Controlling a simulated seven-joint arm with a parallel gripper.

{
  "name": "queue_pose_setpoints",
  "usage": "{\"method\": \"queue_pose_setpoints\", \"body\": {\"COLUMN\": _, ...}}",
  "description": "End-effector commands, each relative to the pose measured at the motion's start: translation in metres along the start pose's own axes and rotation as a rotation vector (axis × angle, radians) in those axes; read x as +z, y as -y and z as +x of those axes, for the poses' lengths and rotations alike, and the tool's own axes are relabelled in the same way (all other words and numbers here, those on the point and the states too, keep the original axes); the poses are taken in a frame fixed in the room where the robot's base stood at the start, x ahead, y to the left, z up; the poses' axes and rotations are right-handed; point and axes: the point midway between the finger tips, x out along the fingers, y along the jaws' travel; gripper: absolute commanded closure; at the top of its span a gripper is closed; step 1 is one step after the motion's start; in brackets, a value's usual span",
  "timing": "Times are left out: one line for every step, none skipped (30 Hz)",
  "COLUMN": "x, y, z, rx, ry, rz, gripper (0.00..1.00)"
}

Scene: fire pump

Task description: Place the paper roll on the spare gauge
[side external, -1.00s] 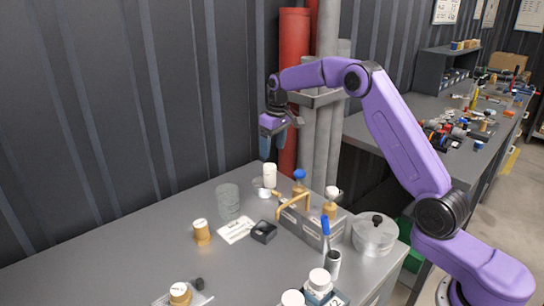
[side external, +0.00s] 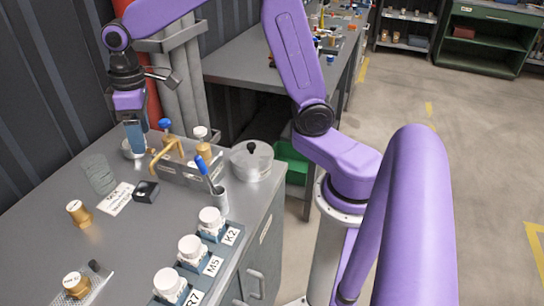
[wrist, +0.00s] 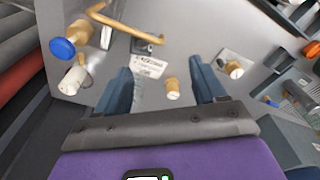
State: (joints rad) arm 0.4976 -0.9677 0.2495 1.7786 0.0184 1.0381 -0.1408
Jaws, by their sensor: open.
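My gripper (side external: 134,137) is open and points down at the far left of the grey bench. In the wrist view its two blue fingers (wrist: 160,72) are apart with nothing held between them. A white cylinder, likely the paper roll (wrist: 74,80), shows left of the left finger in the wrist view. A round, shallow, shiny piece, possibly the spare gauge (side external: 128,153), lies below my gripper in the side view, partly hidden by the fingers. I cannot read any marking on it.
A lidded pot (side external: 251,165) is at the right edge; white-capped jars (side external: 191,248) line the front.

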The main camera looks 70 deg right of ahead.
Motion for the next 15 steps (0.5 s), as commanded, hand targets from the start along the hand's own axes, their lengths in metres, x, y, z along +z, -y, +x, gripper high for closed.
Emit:
{"method": "queue_pose_setpoints", "body": {"x": 0.016, "y": 0.016, "z": -0.003, "rx": -0.003, "ry": 0.001, "rz": -0.038, "gripper": 0.30}}
{"method": "queue_pose_setpoints", "body": {"x": 0.025, "y": 0.025, "z": -0.004, "rx": -0.004, "ry": 0.004, "rz": -0.059, "gripper": 0.30}}
{"method": "queue_pose_setpoints", "body": {"x": 0.038, "y": 0.036, "z": -0.004, "rx": -0.006, "ry": 0.007, "rz": -0.086, "gripper": 0.30}}
{"method": "queue_pose_setpoints", "body": {"x": 0.048, "y": 0.043, "z": -0.005, "rx": -0.008, "ry": 0.010, "rz": -0.106, "gripper": 0.30}}
{"method": "queue_pose_setpoints", "body": {"x": 0.058, "y": 0.051, "z": -0.005, "rx": -0.009, "ry": 0.011, "rz": -0.127, "gripper": 0.30}}
{"method": "queue_pose_setpoints", "body": {"x": 0.071, "y": 0.060, "z": -0.005, "rx": -0.010, "ry": 0.013, "rz": -0.155, "gripper": 0.30}}
{"method": "queue_pose_setpoints", "body": {"x": 0.082, "y": 0.067, "z": -0.005, "rx": -0.012, "ry": 0.015, "rz": -0.175, "gripper": 0.30}}
{"method": "queue_pose_setpoints", "body": {"x": 0.093, "y": 0.073, "z": -0.005, "rx": -0.013, "ry": 0.017, "rz": -0.196, "gripper": 0.30}}
{"method": "queue_pose_setpoints", "body": {"x": 0.108, "y": 0.080, "z": -0.005, "rx": -0.014, "ry": 0.020, "rz": -0.224, "gripper": 0.30}}
{"method": "queue_pose_setpoints", "body": {"x": 0.119, "y": 0.086, "z": -0.004, "rx": -0.015, "ry": 0.022, "rz": -0.245, "gripper": 0.30}}
{"method": "queue_pose_setpoints", "body": {"x": 0.131, "y": 0.090, "z": -0.004, "rx": -0.016, "ry": 0.024, "rz": -0.266, "gripper": 0.30}}
{"method": "queue_pose_setpoints", "body": {"x": 0.146, "y": 0.096, "z": -0.003, "rx": -0.017, "ry": 0.026, "rz": -0.293, "gripper": 0.30}}
{"method": "queue_pose_setpoints", "body": {"x": 0.158, "y": 0.100, "z": -0.002, "rx": -0.018, "ry": 0.028, "rz": -0.314, "gripper": 0.30}}
{"method": "queue_pose_setpoints", "body": {"x": 0.170, "y": 0.103, "z": -0.001, "rx": -0.019, "ry": 0.031, "rz": -0.334, "gripper": 0.30}}
{"method": "queue_pose_setpoints", "body": {"x": 0.184, "y": 0.106, "z": 0.001, "rx": -0.019, "ry": 0.034, "rz": -0.361, "gripper": 0.30}}
